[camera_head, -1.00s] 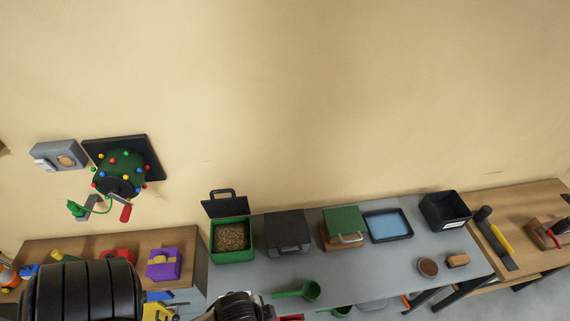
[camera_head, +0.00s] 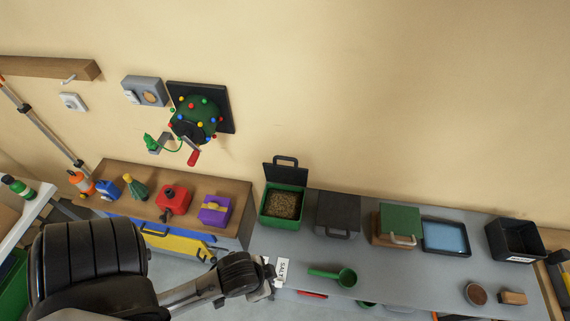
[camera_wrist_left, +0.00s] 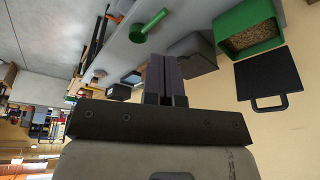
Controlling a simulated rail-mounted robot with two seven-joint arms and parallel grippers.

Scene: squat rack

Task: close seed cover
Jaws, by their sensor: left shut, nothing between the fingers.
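The green seed box (camera_head: 270,217), filled with brown seed, stands at the left end of the grey bench. Its black cover (camera_head: 286,174) with a loop handle stands open, tilted up at the back edge toward the wall. In the left wrist view the seed box (camera_wrist_left: 246,46) is at upper right, with the open cover (camera_wrist_left: 267,74) beside it. My left gripper (camera_head: 272,274) is near the bench's front edge, in front of the box and apart from it. Its fingers (camera_wrist_left: 167,70) are shut and empty in the left wrist view. My right gripper is not in view.
Right of the seed box are a dark lidded box (camera_head: 338,214), a green-lidded box (camera_head: 400,222), a blue tray (camera_head: 446,237) and a black bin (camera_head: 515,240). A green scoop (camera_head: 345,277) lies in front. A wooden cabinet (camera_head: 240,198) stands left.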

